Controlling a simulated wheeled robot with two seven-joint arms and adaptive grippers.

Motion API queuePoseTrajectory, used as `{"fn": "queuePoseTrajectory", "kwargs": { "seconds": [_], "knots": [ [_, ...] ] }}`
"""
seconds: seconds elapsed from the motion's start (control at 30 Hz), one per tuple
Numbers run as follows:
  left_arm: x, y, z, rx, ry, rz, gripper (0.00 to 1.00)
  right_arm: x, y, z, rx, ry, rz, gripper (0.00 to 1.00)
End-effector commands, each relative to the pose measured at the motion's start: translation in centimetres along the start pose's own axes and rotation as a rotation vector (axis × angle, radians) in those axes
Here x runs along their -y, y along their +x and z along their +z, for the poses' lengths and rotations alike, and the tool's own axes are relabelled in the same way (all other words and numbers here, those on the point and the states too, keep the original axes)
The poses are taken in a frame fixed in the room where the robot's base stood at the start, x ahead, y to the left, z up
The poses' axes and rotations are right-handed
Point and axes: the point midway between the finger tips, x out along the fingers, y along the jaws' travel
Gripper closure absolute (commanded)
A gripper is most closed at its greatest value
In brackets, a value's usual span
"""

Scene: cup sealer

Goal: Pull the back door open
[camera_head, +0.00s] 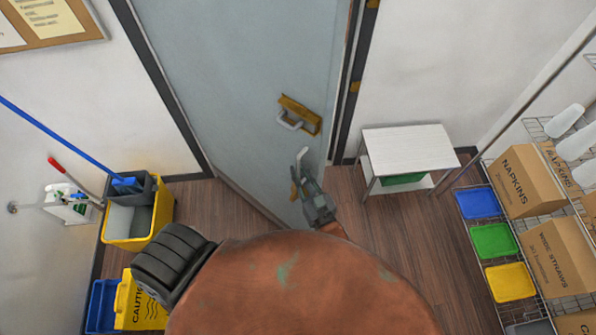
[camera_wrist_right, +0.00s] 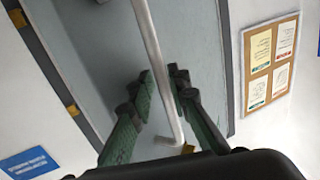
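My right gripper (camera_head: 302,182) is below that plate, at the door's right edge. The exact contact is hard to see. My left gripper is not in view.
A yellow mop bucket (camera_head: 130,222) and a caution sign (camera_head: 138,305) stand at the left. A white side table (camera_head: 408,148) stands right of the door. A wire shelf with boxes (camera_head: 530,185) and coloured bins is at the right. Wooden floor between is clear.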

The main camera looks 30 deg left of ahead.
Motion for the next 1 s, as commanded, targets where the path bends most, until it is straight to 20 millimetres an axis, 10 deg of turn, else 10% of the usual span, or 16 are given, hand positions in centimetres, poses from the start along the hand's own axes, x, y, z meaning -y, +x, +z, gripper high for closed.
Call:
{"fn": "queuePoseTrajectory", "kwargs": {
  "seconds": [0.27,1.0],
  "knots": [
    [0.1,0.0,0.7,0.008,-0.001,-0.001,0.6,0.1,-0.8,-0.1,-0.002,0.0,-0.002,0.84],
    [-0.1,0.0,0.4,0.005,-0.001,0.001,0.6,0.0,-12.0,-0.1,-0.002,0.0,0.0,0.84]
  ]
}}
